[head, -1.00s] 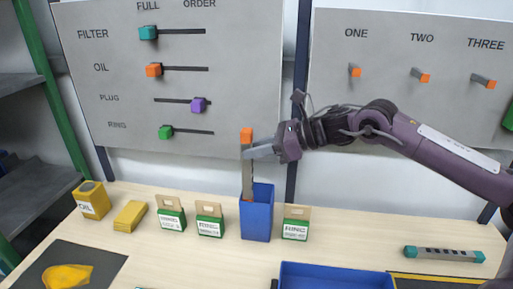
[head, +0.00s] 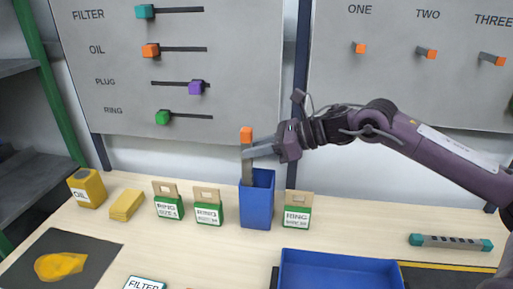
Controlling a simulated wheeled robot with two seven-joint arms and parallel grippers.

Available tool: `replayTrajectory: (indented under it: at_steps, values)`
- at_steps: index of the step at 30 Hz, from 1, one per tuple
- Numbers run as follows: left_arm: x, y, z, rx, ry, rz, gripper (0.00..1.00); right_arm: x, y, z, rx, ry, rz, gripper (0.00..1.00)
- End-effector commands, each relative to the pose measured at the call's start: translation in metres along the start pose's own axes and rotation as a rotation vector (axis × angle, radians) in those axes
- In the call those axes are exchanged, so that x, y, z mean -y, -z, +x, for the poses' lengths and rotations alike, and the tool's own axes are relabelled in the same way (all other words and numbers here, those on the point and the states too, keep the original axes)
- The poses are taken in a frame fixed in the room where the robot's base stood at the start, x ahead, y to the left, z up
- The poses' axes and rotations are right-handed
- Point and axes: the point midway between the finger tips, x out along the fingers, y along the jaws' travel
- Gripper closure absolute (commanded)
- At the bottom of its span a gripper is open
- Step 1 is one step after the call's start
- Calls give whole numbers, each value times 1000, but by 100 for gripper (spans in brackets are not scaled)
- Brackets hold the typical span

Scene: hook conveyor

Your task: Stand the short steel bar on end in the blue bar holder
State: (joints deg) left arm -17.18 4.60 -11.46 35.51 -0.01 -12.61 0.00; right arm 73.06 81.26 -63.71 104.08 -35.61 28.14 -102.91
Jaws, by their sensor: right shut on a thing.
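A steel bar with an orange end cap (head: 246,134) stands upright in my right gripper (head: 249,154). The gripper is shut on the bar's upper part, just below the orange cap. The bar's lower part is inside the open top of the blue bar holder (head: 256,208), towards its left side. The holder's front wall hides the bar's lower end, so I cannot tell whether it touches the bottom. The holder stands upright on the table. My left gripper is not in view.
Two green RING boxes (head: 168,207) (head: 208,214) stand left of the holder, one (head: 297,219) right of it. A blue tray (head: 340,258) lies in front. A teal-ended bar (head: 451,242) lies at right. Yellow items (head: 126,204) stand at left.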

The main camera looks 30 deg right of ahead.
Motion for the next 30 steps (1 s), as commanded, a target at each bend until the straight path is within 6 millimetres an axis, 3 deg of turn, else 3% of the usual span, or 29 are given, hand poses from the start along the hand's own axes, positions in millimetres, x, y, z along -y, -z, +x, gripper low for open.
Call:
replayTrajectory:
  at_steps: [1, 2, 8, 17, 30]
  values:
    - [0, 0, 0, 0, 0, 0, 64, 0, -1, 0, 2, 0, -1, 100]
    - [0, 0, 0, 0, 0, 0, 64, 0, -1, 0, 2, 0, -1, 77]
    - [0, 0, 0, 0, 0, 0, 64, 0, -1, 0, 1, 0, -1, 53]
    - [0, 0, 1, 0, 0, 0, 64, 0, 1, -2, -1, 1, 1, 53]
    - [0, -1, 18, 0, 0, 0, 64, 1, 2, -68, 0, 2, 1, 53]
